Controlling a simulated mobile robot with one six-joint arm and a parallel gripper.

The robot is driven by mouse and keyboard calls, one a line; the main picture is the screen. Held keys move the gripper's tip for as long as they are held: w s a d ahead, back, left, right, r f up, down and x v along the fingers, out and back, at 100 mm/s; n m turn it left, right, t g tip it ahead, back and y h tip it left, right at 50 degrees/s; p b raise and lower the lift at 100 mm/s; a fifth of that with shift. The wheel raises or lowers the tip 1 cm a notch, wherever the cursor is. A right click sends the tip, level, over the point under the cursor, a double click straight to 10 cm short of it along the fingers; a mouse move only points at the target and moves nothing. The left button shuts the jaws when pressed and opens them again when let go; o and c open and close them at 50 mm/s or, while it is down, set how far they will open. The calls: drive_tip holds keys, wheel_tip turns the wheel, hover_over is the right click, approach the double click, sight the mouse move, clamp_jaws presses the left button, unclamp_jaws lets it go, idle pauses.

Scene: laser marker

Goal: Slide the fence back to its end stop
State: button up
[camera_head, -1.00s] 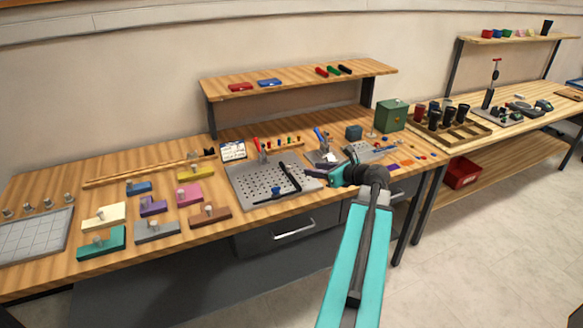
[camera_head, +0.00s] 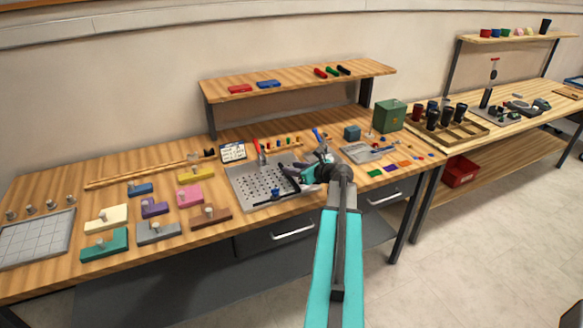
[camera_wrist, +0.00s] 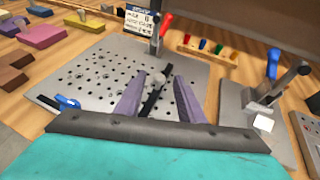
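In the head view my gripper (camera_head: 291,169) reaches over the right side of the plate (camera_head: 246,170) and partly hides the bar. A blue-knobbed part (camera_wrist: 66,103) sits at the plate's near left edge. The end stop cannot be made out.
A red-handled clamp (camera_wrist: 160,28) stands at the plate's back edge. A blue-handled clamp (camera_wrist: 273,72) stands on a separate base to the right. A rack of coloured pegs (camera_wrist: 204,46) lies behind. Coloured blocks (camera_head: 155,207) fill the bench to the left.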

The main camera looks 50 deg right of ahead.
drive_tip(key=shift+w+f, duration=0.2)
drive_tip(key=shift+w, duration=0.3)
drive_tip(key=shift+c, duration=0.4)
clamp_jaws()
drive_tip(key=shift+d, duration=0.1)
